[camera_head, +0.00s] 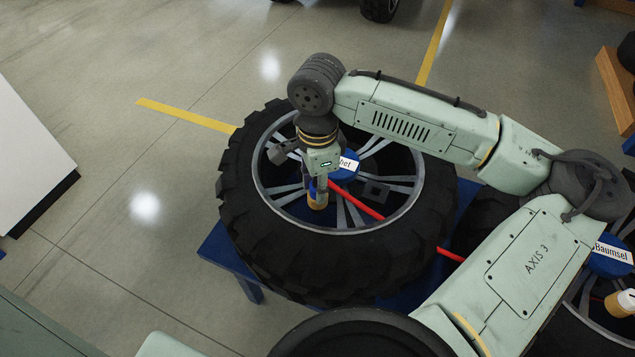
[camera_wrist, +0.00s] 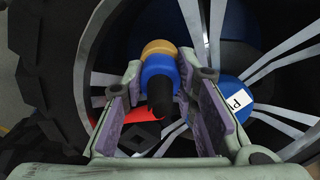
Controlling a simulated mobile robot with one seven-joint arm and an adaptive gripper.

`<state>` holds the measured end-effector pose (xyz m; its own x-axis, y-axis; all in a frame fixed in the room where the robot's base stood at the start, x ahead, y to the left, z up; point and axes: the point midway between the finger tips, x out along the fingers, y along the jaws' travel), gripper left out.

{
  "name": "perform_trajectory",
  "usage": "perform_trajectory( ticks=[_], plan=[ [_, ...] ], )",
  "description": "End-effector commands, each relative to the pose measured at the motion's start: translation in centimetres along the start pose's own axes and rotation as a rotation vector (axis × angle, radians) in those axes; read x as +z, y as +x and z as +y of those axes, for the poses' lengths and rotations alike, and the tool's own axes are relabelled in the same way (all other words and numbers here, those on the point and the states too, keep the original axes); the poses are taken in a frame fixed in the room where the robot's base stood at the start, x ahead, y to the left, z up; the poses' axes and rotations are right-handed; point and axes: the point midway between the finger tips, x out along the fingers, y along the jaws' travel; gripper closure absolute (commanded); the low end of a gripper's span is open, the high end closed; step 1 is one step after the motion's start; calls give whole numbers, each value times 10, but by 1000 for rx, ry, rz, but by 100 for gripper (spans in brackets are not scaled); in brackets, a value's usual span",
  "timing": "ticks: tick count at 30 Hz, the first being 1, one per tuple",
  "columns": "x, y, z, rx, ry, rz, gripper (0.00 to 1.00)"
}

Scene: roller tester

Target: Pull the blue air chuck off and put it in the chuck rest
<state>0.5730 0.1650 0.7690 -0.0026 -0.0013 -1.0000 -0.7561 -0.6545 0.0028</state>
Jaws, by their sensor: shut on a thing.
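The blue air chuck (camera_wrist: 158,68), with a brass-coloured collar and a black end, is between the fingers of my gripper (camera_wrist: 159,78) in the wrist view. In the head view my gripper (camera_head: 318,190) points down over the wheel's spokes and is shut on the chuck, whose brass-coloured part (camera_head: 316,203) shows below the fingers. A red hose (camera_head: 366,204) runs across the wheel toward the lower right. Whether the chuck still touches a valve is hidden. I cannot make out the chuck rest in either view.
The big knobbly tyre (camera_head: 240,222) lies flat on a blue stand (camera_head: 220,258). A labelled blue cap (camera_head: 342,167) is close beside my gripper. A second wheel with a "Baumsel" label (camera_head: 610,250) and a brass-coloured part (camera_head: 620,303) lies at right.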

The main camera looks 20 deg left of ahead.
Motion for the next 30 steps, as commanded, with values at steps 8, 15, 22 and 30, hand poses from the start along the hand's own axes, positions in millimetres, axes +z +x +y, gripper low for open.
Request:
perform_trajectory(
  ticks=[8, 15, 22, 30],
  plan=[
    [0, -8, 0, -3, 0, 1, 100],
    [0, -11, -1, -3, 0, 0, 100],
    [0, -11, 0, -3, 0, 0, 100],
    [0, -11, 0, -2, 0, 0, 87]
  ],
)
